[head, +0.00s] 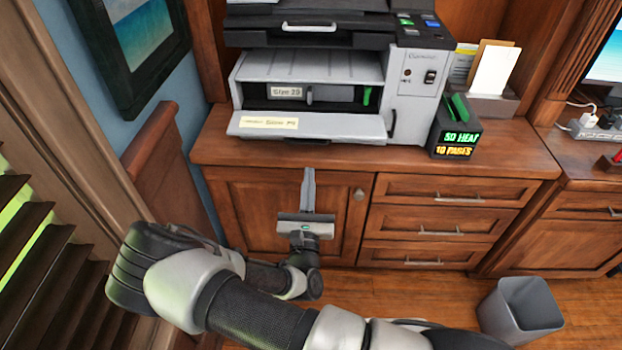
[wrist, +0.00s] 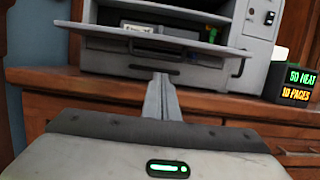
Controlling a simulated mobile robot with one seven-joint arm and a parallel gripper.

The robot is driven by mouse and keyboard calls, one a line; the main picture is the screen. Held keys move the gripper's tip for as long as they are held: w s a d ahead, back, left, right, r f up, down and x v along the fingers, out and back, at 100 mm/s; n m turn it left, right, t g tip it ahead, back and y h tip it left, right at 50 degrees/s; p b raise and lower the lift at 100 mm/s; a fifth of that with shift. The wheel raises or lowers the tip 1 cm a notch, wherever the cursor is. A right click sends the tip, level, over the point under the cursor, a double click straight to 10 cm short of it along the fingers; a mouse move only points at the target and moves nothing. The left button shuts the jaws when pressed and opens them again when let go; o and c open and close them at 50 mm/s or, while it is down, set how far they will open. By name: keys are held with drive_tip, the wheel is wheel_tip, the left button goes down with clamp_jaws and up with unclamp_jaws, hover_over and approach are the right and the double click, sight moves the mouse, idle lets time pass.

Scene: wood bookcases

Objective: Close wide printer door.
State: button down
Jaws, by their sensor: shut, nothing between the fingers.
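The grey printer (head: 418,75) stands on the wooden cabinet top. Its wide door (head: 305,125) is folded down at the front, with a paper label on its inner face, and the inside of the printer shows behind it. In the wrist view the open door (wrist: 170,39) juts out towards me as a wide grey flap. My gripper (head: 309,172) is shut and empty, pointing up, in front of the cabinet and just below the door's front edge. The gripper's fingers (wrist: 161,78) show in the wrist view below the door, seemingly apart from it.
A black block with lit text (head: 455,138) stands right of the printer, by a card holder (head: 490,98). The cabinet's front edge (head: 360,165) lies behind my gripper. A grey bin (head: 520,308) stands on the floor at right. Window blinds (head: 35,250) are at left.

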sight(307, 130)
drive_tip(key=b+x, duration=0.1)
drive_tip(key=x, duration=0.6)
drive_tip(key=shift+w+d+r, duration=0.1)
drive_tip(key=shift+w, duration=0.25)
drive_tip(key=shift+s+r, duration=0.1)
drive_tip(key=shift+r, duration=0.1)
